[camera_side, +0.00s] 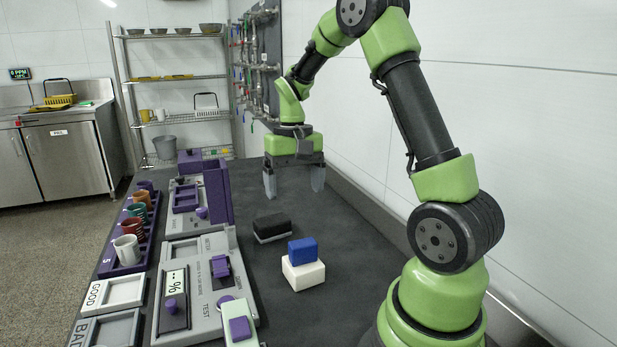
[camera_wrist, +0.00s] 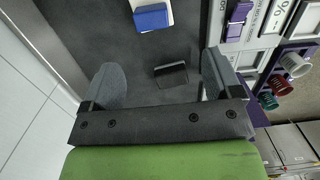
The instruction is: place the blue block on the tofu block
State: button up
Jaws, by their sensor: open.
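The blue block (camera_side: 302,250) rests on top of the white tofu block (camera_side: 303,274) on the dark table, in the side view. In the wrist view the blue block (camera_wrist: 152,17) shows at the top edge, with part of the white tofu block (camera_wrist: 168,8) around it. My gripper (camera_side: 294,185) is open and empty, above the table and farther back than the two blocks, apart from both. In the wrist view its two fingers (camera_wrist: 163,88) are spread wide with nothing held between them.
A black block on a grey base (camera_side: 271,227) sits between my gripper and the blocks. Left are the grey test panel (camera_side: 205,285), a purple housing (camera_side: 218,190), a rack of mugs (camera_side: 122,262) and GOOD (camera_side: 113,293) and BAD (camera_side: 110,330) trays. The table's right side is clear.

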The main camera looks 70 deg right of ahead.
jog(key=s+a+r+n+t, duration=0.2)
jog(key=s+a+r+t, duration=0.2)
jog(key=a+r, duration=0.65)
jog(key=s+a+r+n+t+y, duration=0.1)
jog(key=s+a+n+t, duration=0.1)
jog(key=s+a, duration=0.4)
jog(key=shift+s+a+n+t, duration=0.3)
jog(key=shift+s+a+t, duration=0.1)
jog(key=shift+s+t, duration=0.55)
